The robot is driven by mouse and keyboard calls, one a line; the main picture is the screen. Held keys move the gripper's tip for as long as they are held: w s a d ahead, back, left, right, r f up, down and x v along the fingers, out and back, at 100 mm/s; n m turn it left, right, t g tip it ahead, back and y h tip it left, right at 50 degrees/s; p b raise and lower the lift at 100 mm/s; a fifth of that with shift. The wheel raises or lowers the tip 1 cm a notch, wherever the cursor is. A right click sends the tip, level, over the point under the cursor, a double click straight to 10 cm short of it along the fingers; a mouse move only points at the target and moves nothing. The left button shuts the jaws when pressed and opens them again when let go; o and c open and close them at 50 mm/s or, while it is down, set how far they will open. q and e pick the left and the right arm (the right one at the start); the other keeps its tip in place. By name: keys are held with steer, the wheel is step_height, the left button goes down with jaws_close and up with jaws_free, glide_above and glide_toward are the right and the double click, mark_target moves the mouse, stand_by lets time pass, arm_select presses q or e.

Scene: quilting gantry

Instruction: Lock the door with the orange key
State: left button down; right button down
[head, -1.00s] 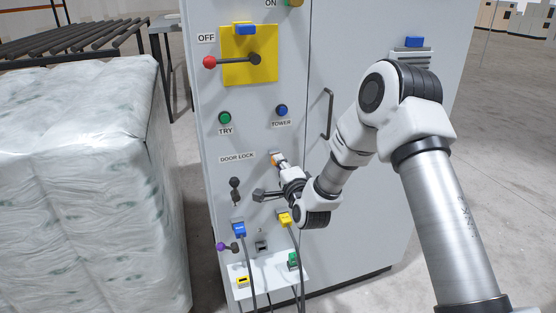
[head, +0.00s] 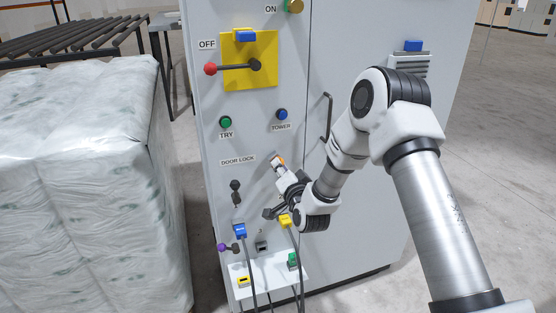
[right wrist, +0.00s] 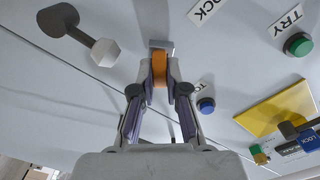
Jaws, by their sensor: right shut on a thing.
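The orange key (head: 282,160) is at the cabinet front, just right of the DOOR LOCK label (head: 237,160). My right gripper (head: 279,164) is shut on it. In the right wrist view the orange key (right wrist: 159,68) sits between both fingertips (right wrist: 159,78), its far end against a small grey lock piece (right wrist: 160,45). How deep the key sits in the lock is hidden. The cabinet door (head: 360,190) is flush with its frame and looks closed. My left gripper is not in view.
A red-knobbed lever (head: 211,69) on a yellow plate points to OFF. A green button (head: 225,121) and a blue button (head: 282,114) sit above the lock. Blue (head: 239,230) and yellow (head: 285,220) plugs with cables are below. A wrapped pallet load (head: 80,190) stands left.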

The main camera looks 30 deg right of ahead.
steer(key=n+p, duration=0.1)
steer(key=n, duration=0.2)
steer(key=shift+n, duration=0.4)
steer(key=shift+p, duration=0.35)
steer(key=n+p, duration=0.1)
steer(key=n, duration=0.2)
steer(key=shift+n+p, duration=0.3)
steer(key=shift+n, duration=0.1)
